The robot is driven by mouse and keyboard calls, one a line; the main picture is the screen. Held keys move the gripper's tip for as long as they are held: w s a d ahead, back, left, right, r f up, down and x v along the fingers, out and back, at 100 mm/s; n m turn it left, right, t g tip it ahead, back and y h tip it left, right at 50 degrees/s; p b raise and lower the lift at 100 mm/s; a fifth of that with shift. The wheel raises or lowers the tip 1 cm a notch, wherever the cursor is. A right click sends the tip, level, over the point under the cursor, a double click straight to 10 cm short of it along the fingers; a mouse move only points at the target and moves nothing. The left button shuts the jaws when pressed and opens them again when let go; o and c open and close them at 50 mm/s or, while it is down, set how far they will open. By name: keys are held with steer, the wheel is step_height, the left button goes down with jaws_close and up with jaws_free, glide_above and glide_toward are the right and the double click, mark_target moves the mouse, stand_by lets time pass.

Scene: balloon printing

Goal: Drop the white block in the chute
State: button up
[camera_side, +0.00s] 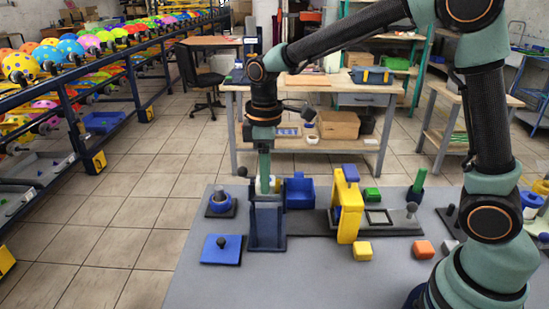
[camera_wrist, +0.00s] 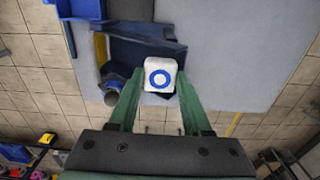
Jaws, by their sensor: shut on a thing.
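The white block (camera_wrist: 161,75), marked with a blue ring on its face, is between the two green fingers of my gripper (camera_wrist: 160,88) in the wrist view. My gripper is shut on it. In the side view my gripper (camera_side: 265,188) points down at the top of an upright dark blue piece that looks like the chute (camera_side: 266,228). The block cannot be made out there. In the wrist view dark blue parts (camera_wrist: 140,52) lie just beyond and beside the block. I cannot tell whether the block touches the chute or is within its opening.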

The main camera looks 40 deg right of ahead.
steer(key=o, duration=1.2)
step_height(320, 180, up, 12)
stand_by(0.4)
steer(key=s+d+f+m+t, duration=0.4)
steer(key=s+d+m, duration=0.4)
steer(key=s, duration=0.4)
steer(key=shift+f+m+t, duration=0.15)
steer(key=shift+m+t, duration=0.35)
steer(key=shift+t, duration=0.3)
